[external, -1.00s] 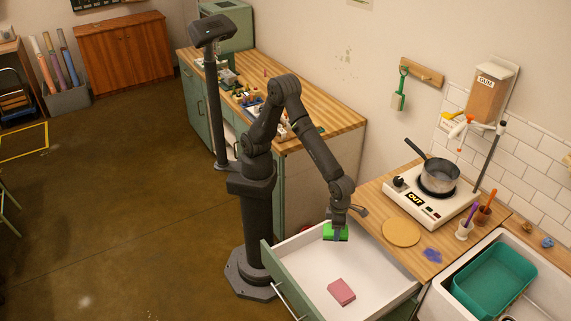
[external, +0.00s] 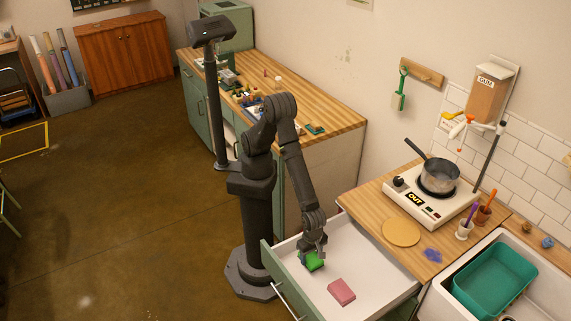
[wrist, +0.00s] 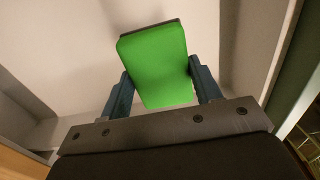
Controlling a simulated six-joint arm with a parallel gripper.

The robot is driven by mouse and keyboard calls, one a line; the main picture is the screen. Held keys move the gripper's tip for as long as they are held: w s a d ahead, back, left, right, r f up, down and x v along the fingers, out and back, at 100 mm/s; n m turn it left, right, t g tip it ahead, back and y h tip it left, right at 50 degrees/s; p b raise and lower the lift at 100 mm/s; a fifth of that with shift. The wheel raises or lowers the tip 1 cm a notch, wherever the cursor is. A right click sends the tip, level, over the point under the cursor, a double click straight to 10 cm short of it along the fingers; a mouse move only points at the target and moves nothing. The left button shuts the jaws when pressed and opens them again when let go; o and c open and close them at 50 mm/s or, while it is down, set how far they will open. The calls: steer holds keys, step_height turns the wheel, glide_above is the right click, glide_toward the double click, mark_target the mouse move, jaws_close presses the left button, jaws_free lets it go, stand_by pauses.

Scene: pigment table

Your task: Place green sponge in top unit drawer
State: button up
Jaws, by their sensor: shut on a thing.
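The green sponge (external: 313,262) is between the fingers of my gripper (external: 311,254), low inside the open top drawer (external: 365,277). In the wrist view the bright green sponge (wrist: 155,62) has a dark layer along its far edge. There my gripper (wrist: 160,92) has a blue finger on each side of the sponge and is shut on it. The white drawer floor (wrist: 60,50) lies below. I cannot tell whether the sponge touches the floor.
A pink block (external: 341,292) lies in the drawer, right of the sponge. The drawer's green front (external: 285,290) stands near my gripper. A hot plate (external: 430,197) with a pot (external: 439,175) is on the counter behind. The drawer's right part is clear.

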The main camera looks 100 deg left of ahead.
mark_target(311, 263)
steer(key=shift+f, duration=2.25)
steer(key=shift+f, duration=0.15)
steer(key=o, duration=0.9)
step_height(311, 263, up, 12)
steer(key=shift+r, duration=0.15)
